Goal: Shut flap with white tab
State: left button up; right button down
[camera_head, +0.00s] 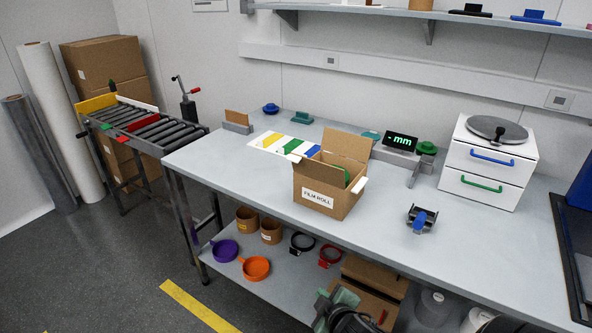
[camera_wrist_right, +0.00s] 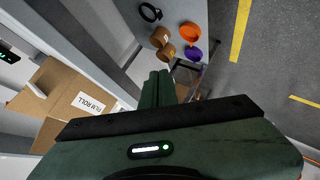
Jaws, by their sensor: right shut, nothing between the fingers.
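An open cardboard box labelled FILM ROLL (camera_head: 318,196) stands upright on the grey bench, with a tall flap raised at its back. A white tab (camera_head: 359,186) sticks out at the box's right side; the flap carrying it is hard to make out. Something green shows inside the box. The box (camera_wrist_right: 62,113) and a white tab (camera_wrist_right: 36,90) also show at the left of the right wrist view. My right gripper (camera_head: 333,301) is low at the front, below the bench top and apart from the box. Its dark green fingers (camera_wrist_right: 158,86) are together and empty. My left gripper is out of view.
A small black-and-blue device (camera_head: 421,218) stands right of the box, and a white drawer unit (camera_head: 489,161) farther right. The lower shelf holds an orange pan (camera_head: 256,267) and other items. The bench front-left is clear.

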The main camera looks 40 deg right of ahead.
aim_at(315, 173)
jog(key=w+d+r+n+t+y, duration=0.3)
jog(key=w+d+r+n+t, duration=0.1)
jog(key=w+r+n, duration=0.4)
jog(key=w+d+r+n+t+y, duration=0.3)
jog(key=w+r+n+t, duration=0.25)
jog(key=r+n, duration=0.45)
jog(key=w+d+r+p, duration=0.2)
jog(key=w+p, duration=0.1)
jog(key=w, duration=0.8)
jog(key=shift+d+r+g+y, duration=0.15)
jog(key=shift+r+g+y, duration=0.15)
jog(key=shift+g, duration=0.15)
jog(key=shift+w+m, duration=0.1)
jog(key=shift+m, duration=0.2)
